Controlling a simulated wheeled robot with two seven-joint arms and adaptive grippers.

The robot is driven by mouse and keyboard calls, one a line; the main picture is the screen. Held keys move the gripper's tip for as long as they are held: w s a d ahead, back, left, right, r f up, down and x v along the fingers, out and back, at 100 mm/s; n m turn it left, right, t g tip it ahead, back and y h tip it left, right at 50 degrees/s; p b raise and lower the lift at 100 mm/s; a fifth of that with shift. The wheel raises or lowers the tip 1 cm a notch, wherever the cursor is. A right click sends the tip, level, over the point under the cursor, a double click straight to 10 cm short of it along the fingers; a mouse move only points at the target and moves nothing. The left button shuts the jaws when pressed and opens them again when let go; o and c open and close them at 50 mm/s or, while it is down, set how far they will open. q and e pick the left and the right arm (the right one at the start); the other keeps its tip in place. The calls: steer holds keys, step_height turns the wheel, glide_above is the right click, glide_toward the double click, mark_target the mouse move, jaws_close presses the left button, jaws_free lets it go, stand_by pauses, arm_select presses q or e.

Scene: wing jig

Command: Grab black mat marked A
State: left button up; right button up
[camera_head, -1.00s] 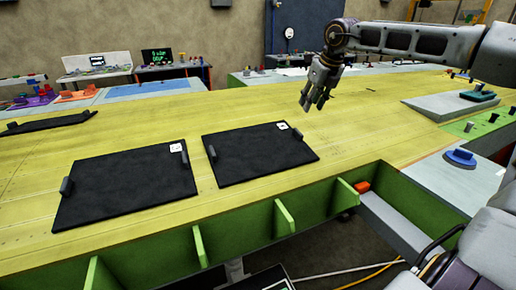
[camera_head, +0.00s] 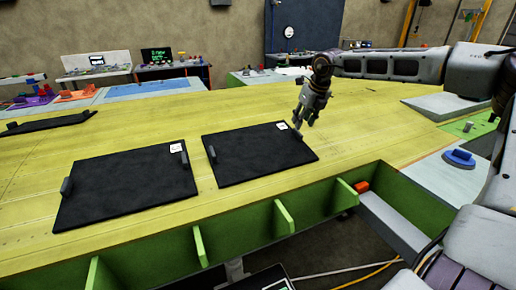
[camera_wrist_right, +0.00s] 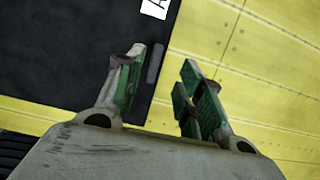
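Two black mats lie on the yellow wing surface, each with a small white label and dark upright handles at its two sides. The right-hand mat (camera_head: 255,158) has its label (camera_head: 281,125) at its far right corner, near its right handle (camera_head: 296,134). In the wrist view this mat (camera_wrist_right: 60,60) shows a partly cut-off "A" on its label (camera_wrist_right: 155,8). The left-hand mat's (camera_head: 120,190) label is too small to read. My right gripper (camera_head: 303,121) is open and empty above the right edge, with the handle (camera_wrist_right: 154,63) showing between its fingers (camera_wrist_right: 161,66). My left gripper is out of view.
A long black piece (camera_head: 45,122) lies at the far left of the wing. A blue knob-like part (camera_head: 459,157) sits on a grey surface at the right. The green frame (camera_head: 240,229) edges the wing's near side. The wing beyond the mats is clear.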

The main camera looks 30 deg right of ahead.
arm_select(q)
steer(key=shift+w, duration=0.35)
arm_select(e)
steer(key=shift+f, duration=0.15)
